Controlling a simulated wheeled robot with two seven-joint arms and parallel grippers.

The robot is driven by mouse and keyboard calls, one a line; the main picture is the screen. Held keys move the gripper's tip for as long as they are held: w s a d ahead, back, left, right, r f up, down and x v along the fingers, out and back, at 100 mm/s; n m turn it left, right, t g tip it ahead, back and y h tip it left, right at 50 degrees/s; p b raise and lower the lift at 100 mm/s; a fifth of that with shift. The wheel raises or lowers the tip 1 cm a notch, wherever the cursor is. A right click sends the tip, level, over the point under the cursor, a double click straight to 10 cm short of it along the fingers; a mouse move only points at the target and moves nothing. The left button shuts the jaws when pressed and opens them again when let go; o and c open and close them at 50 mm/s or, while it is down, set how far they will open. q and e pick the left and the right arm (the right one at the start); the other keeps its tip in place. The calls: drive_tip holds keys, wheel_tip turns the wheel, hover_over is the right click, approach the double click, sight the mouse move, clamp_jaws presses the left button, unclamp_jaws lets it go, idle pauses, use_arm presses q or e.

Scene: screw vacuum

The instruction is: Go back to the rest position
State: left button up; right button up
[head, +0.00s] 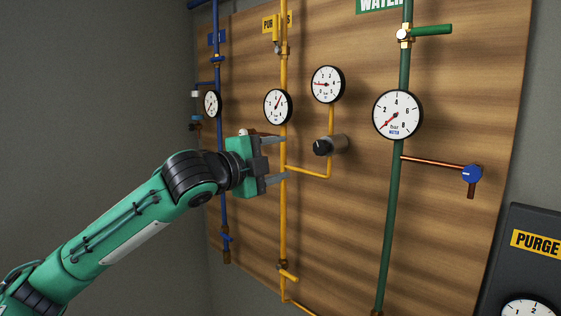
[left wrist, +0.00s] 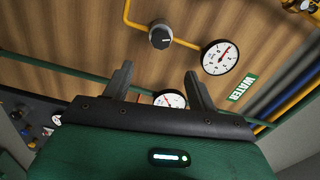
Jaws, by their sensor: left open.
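My left gripper (head: 275,160) is open and empty in front of the wooden panel (head: 365,220). In the head view its fingers overlap the yellow pipe (head: 283,215); I cannot tell whether they touch it. A black knob (head: 326,146) on the yellow branch pipe sits just right of the fingers. In the left wrist view the open fingers (left wrist: 159,92) point toward the panel, and the black knob (left wrist: 161,37) shows beyond them, apart from them. My right gripper is not in view.
A green pipe (head: 393,220) carries a large water gauge (head: 398,114) and a copper branch with a blue knob (head: 472,174). Two gauges (head: 278,106) (head: 328,84) sit on the yellow line. A blue pipe (head: 218,60) runs at left. A dark purge box (head: 525,275) stands at lower right.

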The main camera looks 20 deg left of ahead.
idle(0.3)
use_arm(q)
drive_tip(key=s+d+f+n+g+y, duration=0.1)
drive_tip(key=s+d+f+n+g, duration=0.15)
drive_tip(key=f, duration=0.85)
drive_tip(key=s+d+f+n+g, duration=0.1)
drive_tip(key=d+f+n, duration=0.15)
drive_tip(key=f, duration=0.95)
drive_tip(key=s+d+f+n+g+y, duration=0.15)
drive_tip(key=d+f, duration=0.25)
drive_tip(key=f, duration=0.7)
drive_tip(key=s+a+f+n+g+y, duration=0.2)
drive_tip(key=s+f+n+g, duration=0.3)
drive_tip(key=s+f, duration=0.85)
drive_tip(key=s+a+f+n+g+y, duration=0.2)
drive_tip(key=s+f+n+g, duration=0.35)
drive_tip(key=s+f, duration=0.85)
drive_tip(key=s+f+n+b, duration=0.1)
drive_tip(key=s+f+b, duration=0.2)
drive_tip(key=f, duration=2.7)
drive_tip(key=s+a+f+b, duration=0.2)
drive_tip(key=s+a+f, duration=0.1)
drive_tip(key=s+f, duration=1.6)
wheel_tip(320, 180, down, 3)
drive_tip(key=shift+a+f, duration=0.2)
